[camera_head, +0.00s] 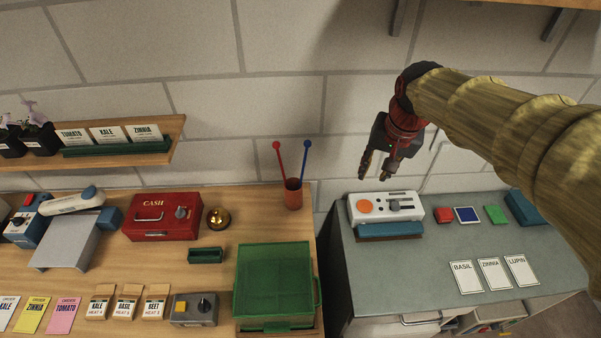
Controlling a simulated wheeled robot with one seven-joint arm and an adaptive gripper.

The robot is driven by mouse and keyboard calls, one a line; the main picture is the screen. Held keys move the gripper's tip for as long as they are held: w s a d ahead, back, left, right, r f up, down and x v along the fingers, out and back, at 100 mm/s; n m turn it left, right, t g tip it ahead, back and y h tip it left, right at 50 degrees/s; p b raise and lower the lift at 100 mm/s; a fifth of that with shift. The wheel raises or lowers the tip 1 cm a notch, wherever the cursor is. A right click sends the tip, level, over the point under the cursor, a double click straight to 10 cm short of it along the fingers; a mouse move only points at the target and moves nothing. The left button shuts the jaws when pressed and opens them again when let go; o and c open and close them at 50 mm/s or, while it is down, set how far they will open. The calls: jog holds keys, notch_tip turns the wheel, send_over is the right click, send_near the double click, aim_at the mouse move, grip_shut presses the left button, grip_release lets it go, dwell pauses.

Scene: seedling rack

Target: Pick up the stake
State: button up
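Two thin stakes stand in a terracotta cup (293,197) near the back right corner of the wooden bench. One is a red stake (280,162) leaning left, and the other is a blue stake (305,162) leaning right. Each has a round knob on top, and their lower ends are hidden in the cup. My gripper (375,174) hangs to the right of the cup, above the white device on the grey counter. Its fingers point down and look apart, with nothing seen between them. It touches neither stake.
A green tray (236,290), a brass bell (218,219) and a red cash box (165,235) are on the bench near the cup. A gap separates the bench from the grey counter (400,270). The white device (415,213) sits below my gripper. A wall shelf (176,128) is at left.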

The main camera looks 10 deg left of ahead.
aim_at(308, 142)
jog(key=w+a+f+p, duration=0.1)
jog(key=w+a+p, duration=0.3)
jog(key=a, duration=0.1)
jog(key=w+a+f+g+p, duration=0.1)
jog(key=w+a+p, duration=0.3)
jog(key=a, duration=0.2)
jog(key=w+a+f+m+g+p, duration=0.1)
jog(key=w+a+f+p, duration=0.1)
jog(key=w+a+p, duration=0.2)
jog(key=shift+w+a+p, duration=0.2)
jog(key=shift+a+p, duration=0.2)
jog(key=shift+a, duration=0.85)
jog(key=shift+a+f+g, duration=0.3)
jog(key=shift+a+f, duration=0.05)
jog(key=shift+f, duration=0.35)
jog(key=shift+w+a+f, duration=0.1)
jog(key=shift+a+f, duration=0.05)
jog(key=shift+f, duration=0.8)
notch_tip(308, 142, down, 5)
jog(key=shift+a+r+p, duration=0.15)
jog(key=shift+r+p, duration=0.05)
jog(key=shift+p, duration=0.6)
jog(key=shift+a+f, duration=0.1)
jog(key=shift+f, duration=0.35)
